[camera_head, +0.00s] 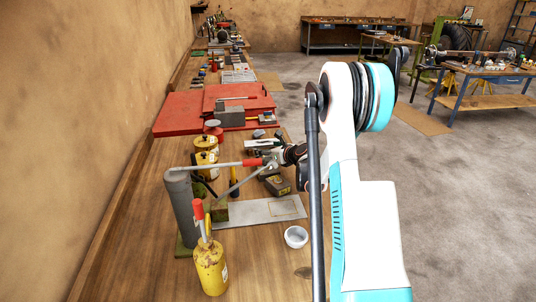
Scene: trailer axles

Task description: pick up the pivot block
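I cannot tell for sure which thing is the pivot block. A small olive-brown block (219,211) stands on the wooden bench, beside the grey cylinder (182,212). A dark box-like block (277,184) lies farther right, just below my gripper in the picture. My gripper (272,161) is small in the view, over the bench at the middle, pointing left. A red-tipped rod (230,164) runs from the cylinder's top towards it, and I cannot tell if they touch. The gripper's fingers are too small and cluttered to read. My white and turquoise arm hides the area to the right.
A yellow torch canister (211,268) stands at the front, with more yellow canisters (205,160) behind the cylinder. A white bowl (296,237) and a grey sheet (255,211) lie on the bench (150,262). Red plates (185,112) lie farther back.

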